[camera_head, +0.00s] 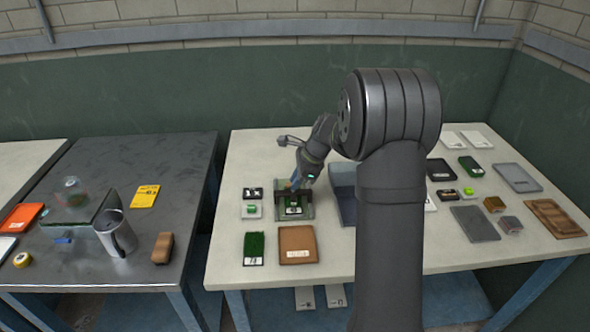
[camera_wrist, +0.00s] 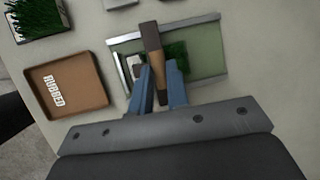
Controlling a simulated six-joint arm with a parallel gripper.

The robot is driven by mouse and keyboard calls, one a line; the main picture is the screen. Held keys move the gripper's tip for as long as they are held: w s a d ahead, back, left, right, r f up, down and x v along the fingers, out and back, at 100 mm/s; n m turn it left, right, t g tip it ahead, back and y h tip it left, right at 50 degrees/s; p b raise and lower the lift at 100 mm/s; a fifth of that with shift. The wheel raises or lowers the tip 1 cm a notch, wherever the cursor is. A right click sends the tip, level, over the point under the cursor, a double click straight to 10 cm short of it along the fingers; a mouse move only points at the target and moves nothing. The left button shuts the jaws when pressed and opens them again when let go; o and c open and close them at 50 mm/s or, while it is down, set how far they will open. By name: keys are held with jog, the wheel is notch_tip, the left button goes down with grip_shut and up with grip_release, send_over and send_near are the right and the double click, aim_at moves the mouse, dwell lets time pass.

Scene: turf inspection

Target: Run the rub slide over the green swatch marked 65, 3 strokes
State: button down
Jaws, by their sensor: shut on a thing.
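My gripper (camera_head: 296,184), with blue fingers in the wrist view (camera_wrist: 160,82), is shut on the rub slide, a dark brown bar (camera_wrist: 151,42). The slide lies across a green swatch (camera_wrist: 176,52) in a pale green fixture with metal rails (camera_wrist: 207,42). In the head view the fixture (camera_head: 305,211) stands at the left of the pale table, with the swatch's white label (camera_head: 293,210) showing. The label's number is too small to read. The slide and fingers hide part of the swatch, and I cannot tell whether the slide presses on it.
A brown tray marked RUBBED (camera_wrist: 50,78) lies beside the fixture, also in the head view (camera_head: 298,238). Another green swatch (camera_head: 254,246) lies left of it. A blue-grey bin (camera_head: 346,207) stands right of the fixture. Several trays and blocks lie further right.

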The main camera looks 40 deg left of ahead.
jog(key=shift+s+d, duration=0.8)
jog(key=shift+d, duration=0.05)
jog(key=c, duration=1.4)
grip_release()
jog(key=shift+s+d, duration=0.1)
jog(key=shift+s, duration=0.05)
jog(key=v, duration=1.7)
jog(key=shift+d+r, duration=0.1)
jog(key=shift+r, duration=0.15)
